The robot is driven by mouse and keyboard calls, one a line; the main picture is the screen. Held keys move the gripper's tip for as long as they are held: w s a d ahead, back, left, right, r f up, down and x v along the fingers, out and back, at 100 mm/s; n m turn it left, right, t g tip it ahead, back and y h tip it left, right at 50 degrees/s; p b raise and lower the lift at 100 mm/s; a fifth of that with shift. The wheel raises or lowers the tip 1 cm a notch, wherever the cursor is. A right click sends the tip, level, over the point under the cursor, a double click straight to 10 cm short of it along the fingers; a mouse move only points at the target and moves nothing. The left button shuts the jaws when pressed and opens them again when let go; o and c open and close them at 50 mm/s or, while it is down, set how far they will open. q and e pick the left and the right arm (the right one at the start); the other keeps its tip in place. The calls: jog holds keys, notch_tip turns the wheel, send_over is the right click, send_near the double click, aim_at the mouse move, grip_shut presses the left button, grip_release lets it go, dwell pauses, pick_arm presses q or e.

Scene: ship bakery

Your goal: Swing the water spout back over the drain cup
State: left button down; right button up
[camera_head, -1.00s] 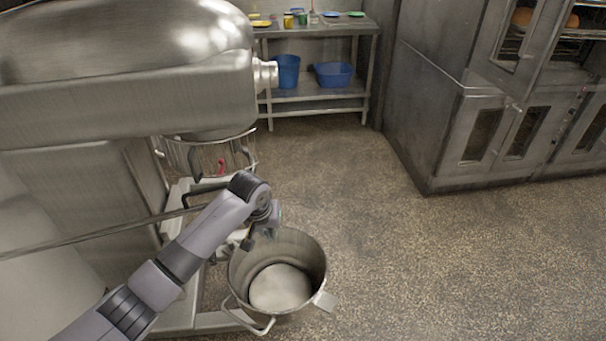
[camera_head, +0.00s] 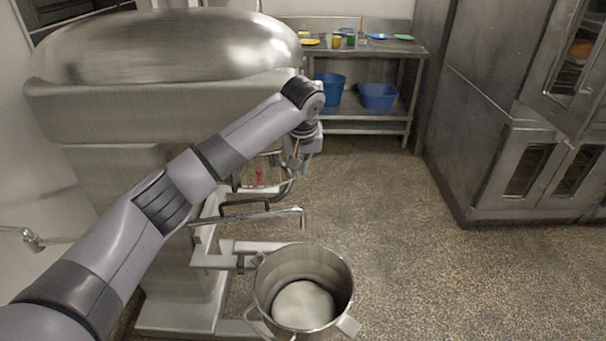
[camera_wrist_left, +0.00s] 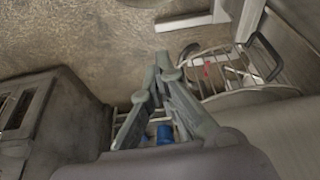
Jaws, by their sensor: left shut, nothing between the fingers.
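The water spout (camera_head: 250,216) is a thin metal pipe. It runs from a wall fitting (camera_head: 32,240) at the left, passes behind my left arm and ends in a short downward bend just behind the mixing bowl (camera_head: 262,291) in the picture. Its height over the bowl is hard to tell. I cannot make out a drain cup in either view. My left gripper (camera_head: 299,160) is raised beside the mixer's wire guard, apart from the spout. In the left wrist view its fingers (camera_wrist_left: 163,62) are shut and empty. My right gripper is out of view.
The large steel mixer (camera_head: 170,100) stands behind my left arm, with its wire guard (camera_wrist_left: 225,72) close to the gripper. A steel table (camera_head: 365,130) with blue tubs is at the back. Ovens (camera_head: 510,170) stand at the right. The floor between is clear.

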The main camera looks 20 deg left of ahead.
pick_arm(q)
notch_tip(320, 180, down, 8)
jog(key=s+p, duration=0.1)
jog(key=p, duration=0.3)
jog(key=shift+d, duration=0.2)
jog(key=shift+f, duration=0.1)
dwell(0.3)
